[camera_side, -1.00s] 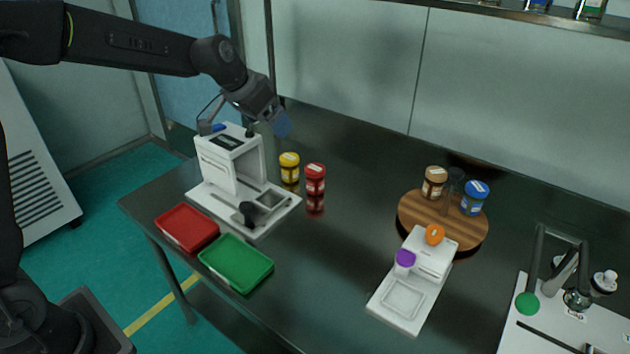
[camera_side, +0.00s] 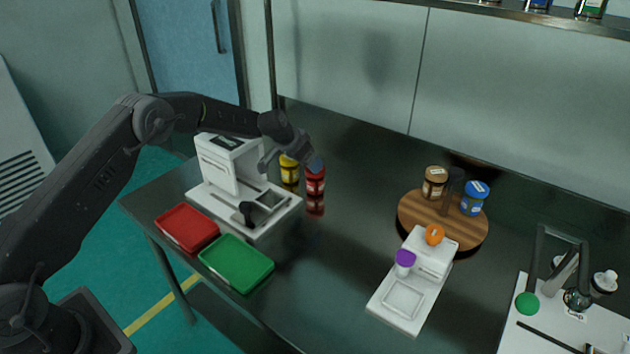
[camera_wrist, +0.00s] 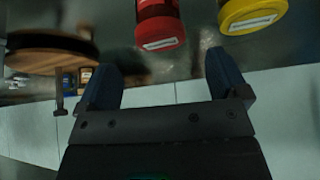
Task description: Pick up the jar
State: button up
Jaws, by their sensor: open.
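A red jar (camera_side: 315,182) and a yellow jar (camera_side: 290,172) stand upright side by side on the dark table, just right of the white sieve machine. My gripper (camera_side: 297,163) is close by them in the side view, partly covering their tops. In the wrist view my gripper (camera_wrist: 160,85) is open, with two blue fingers apart and nothing between them. The red jar (camera_wrist: 158,22) is ahead of the fingers near the middle, and the yellow jar (camera_wrist: 250,15) is ahead and to the right. A brown jar (camera_side: 434,183) and a blue jar (camera_side: 474,198) stand on a round wooden board.
The white sieve machine (camera_side: 222,170) stands close to my gripper. A red tray (camera_side: 187,227) and a green tray (camera_side: 236,263) lie in front of it. The wooden board (camera_side: 420,222) and a white scale (camera_side: 392,308) are to the right. The table between is clear.

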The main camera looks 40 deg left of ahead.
aim_at(315, 180)
jog(key=shift+x, duration=3.5)
jog(key=shift+w+r, duration=0.15)
jog(key=c, duration=1)
